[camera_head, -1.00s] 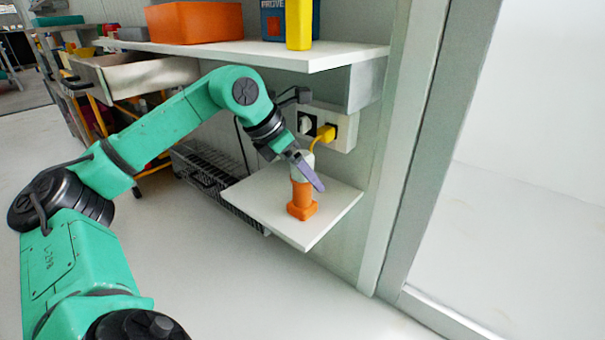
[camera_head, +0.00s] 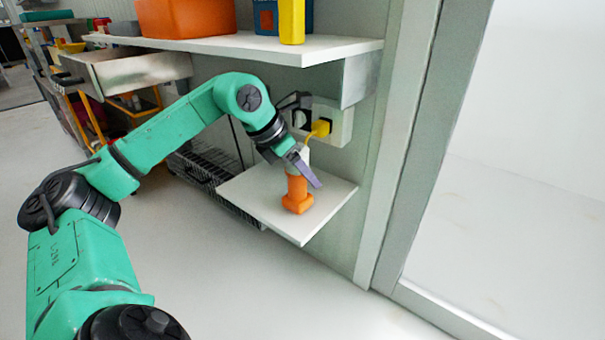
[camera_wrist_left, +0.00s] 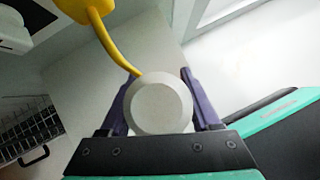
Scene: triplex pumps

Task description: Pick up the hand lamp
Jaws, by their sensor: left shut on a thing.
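The hand lamp (camera_head: 297,194) has an orange body with a squarish foot and a pale upper part. It stands upright on, or just over, a small white shelf (camera_head: 250,198); I cannot tell if it touches. My left gripper (camera_head: 306,171) is shut on its upper part. In the left wrist view, the lamp's round pale end (camera_wrist_left: 158,103) sits between the two purple fingers (camera_wrist_left: 160,100). A yellow cord (camera_wrist_left: 112,45) runs up from beside it to a yellow plug (camera_head: 320,128) in the wall socket. My right gripper is not in view.
A socket box (camera_head: 338,122) is on the wall just above the lamp. A wider shelf (camera_head: 240,47) overhead carries an orange bin (camera_head: 186,17) and a yellow object (camera_head: 291,22). A wire basket (camera_head: 205,168) is at left. A door frame (camera_head: 400,150) stands at right.

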